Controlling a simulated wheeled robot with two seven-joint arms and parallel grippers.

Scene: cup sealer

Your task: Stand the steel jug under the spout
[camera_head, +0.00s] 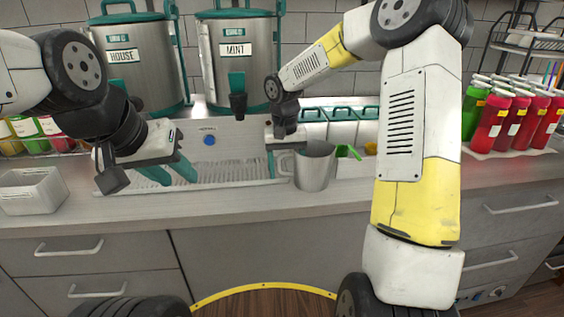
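The steel jug (316,168) is upright near the counter's front, just right of the drip tray (225,184), its handle toward the left. My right gripper (283,160) is at the jug's handle side, with one teal finger left of the handle. The other finger is not clearly seen, so I cannot tell whether it grips the handle. My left gripper (170,172) is over the left part of the drip tray, fingers apart and empty. The black spout (238,104) of the MINT dispenser (236,65) hangs above the back of the tray, left of the jug.
A HOUSE dispenser (148,80) stands at the left, its spout not clearly visible behind my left arm. A white bin (32,197) is on the left counter. Lidded containers (340,128) stand behind the jug. Red and green bottles (490,125) fill the right. The tray's middle is clear.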

